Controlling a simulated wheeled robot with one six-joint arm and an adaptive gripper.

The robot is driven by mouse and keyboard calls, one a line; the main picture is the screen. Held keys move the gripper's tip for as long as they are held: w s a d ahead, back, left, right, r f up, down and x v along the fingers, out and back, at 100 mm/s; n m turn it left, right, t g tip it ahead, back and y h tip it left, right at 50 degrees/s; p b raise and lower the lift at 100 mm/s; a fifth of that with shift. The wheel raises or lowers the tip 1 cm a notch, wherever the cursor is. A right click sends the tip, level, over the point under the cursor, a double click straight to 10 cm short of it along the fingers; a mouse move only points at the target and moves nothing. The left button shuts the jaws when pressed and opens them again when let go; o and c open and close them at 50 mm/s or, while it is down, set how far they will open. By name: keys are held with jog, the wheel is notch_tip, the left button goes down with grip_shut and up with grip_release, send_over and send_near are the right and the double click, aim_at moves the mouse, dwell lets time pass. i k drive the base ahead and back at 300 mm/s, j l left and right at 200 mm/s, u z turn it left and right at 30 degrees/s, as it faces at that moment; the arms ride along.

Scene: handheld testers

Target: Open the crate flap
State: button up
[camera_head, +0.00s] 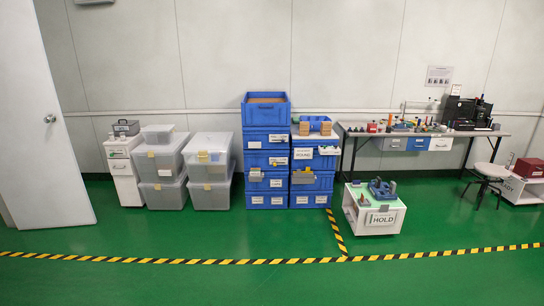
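Two side-by-side stacks of blue crates (266,186) stand against the back wall in the middle of the view. The left stack is taller, with an open-topped blue crate (248,118) on top that has something brown inside. The crates carry white labels on their fronts. The right stack (312,186) has a label reading "ROUND" and small parts near its front openings. Which crate has the flap, and whether any flap is shut, is too small to tell. My gripper is not in view.
Clear lidded bins (210,170) and a white drawer cabinet (124,172) stand left of the crates. A white "HOLD" cart (362,218) stands to the right, before a workbench (470,134) and a stool (490,172). The green floor in front is clear, crossed by yellow-black tape.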

aim_at(261, 113)
jog(key=i+u, duration=0.15)
jog(key=i, duration=1.65)
jog(key=i+z, duration=0.1)
jog(key=i, duration=0.8)
jog(key=i+j, duration=0.15)
jog(key=i, duration=0.75)
jog(key=i+j+z, duration=0.1)
jog(key=i+z, duration=0.15)
jog(key=i, duration=0.2)
jog(key=i+j+z, duration=0.15)
jog(key=i+z, duration=0.15)
jog(key=i, duration=0.15)
